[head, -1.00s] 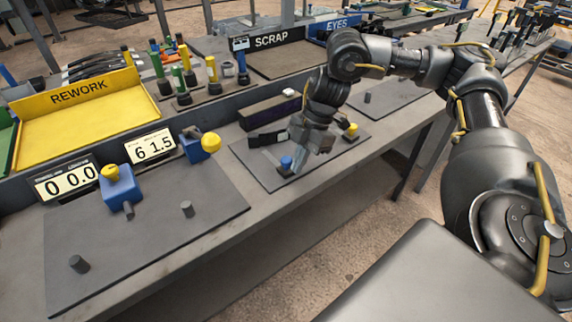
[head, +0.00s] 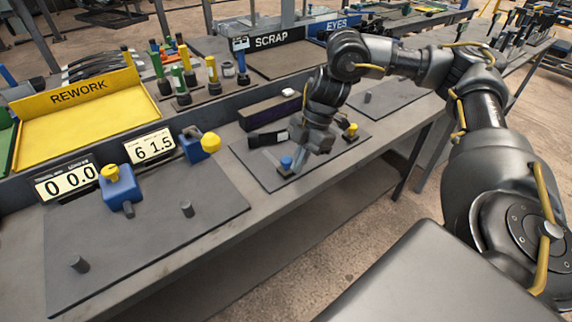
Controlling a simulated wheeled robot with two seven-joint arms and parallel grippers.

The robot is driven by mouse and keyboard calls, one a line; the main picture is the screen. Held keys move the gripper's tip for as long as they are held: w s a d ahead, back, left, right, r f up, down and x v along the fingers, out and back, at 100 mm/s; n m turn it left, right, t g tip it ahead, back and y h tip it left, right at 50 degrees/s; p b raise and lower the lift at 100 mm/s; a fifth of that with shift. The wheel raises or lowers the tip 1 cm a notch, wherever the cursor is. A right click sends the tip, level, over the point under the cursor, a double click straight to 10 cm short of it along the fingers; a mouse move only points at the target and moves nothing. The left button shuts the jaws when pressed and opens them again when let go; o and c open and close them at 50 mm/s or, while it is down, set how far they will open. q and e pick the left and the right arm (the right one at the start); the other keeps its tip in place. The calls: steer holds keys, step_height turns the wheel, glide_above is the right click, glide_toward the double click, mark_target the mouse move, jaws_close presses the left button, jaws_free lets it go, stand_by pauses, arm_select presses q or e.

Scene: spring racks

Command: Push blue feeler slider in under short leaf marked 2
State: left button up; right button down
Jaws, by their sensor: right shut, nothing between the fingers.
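The blue feeler slider (head: 286,162) stands on the dark mat (head: 250,161) at the middle of the bench, at the near end of a thin grey strip. My right gripper (head: 298,171) reaches down from the right and is shut, with its fingertips close beside the slider's right side. I cannot tell whether they touch it. A yellow knob (head: 352,130) shows on the mat to the right, behind the gripper. The short leaf marked 2 cannot be made out; the gripper may hide it. My left gripper is not in view.
A dark block with a pale label (head: 268,139) lies behind the slider, and a long dark box (head: 270,112) behind that. Blue gauges with yellow knobs (head: 119,186) and number displays (head: 66,182) stand at left. A yellow REWORK tray (head: 95,115) is behind them.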

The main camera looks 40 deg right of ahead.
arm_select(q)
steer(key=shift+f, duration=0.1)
arm_select(e)
steer(key=shift+f, duration=0.2)
steer(key=shift+f, duration=0.15)
steer(key=shift+f+b, duration=0.3)
steer(key=shift+f, duration=0.4)
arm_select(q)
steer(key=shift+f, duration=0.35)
arm_select(e)
steer(key=shift+w, duration=0.1)
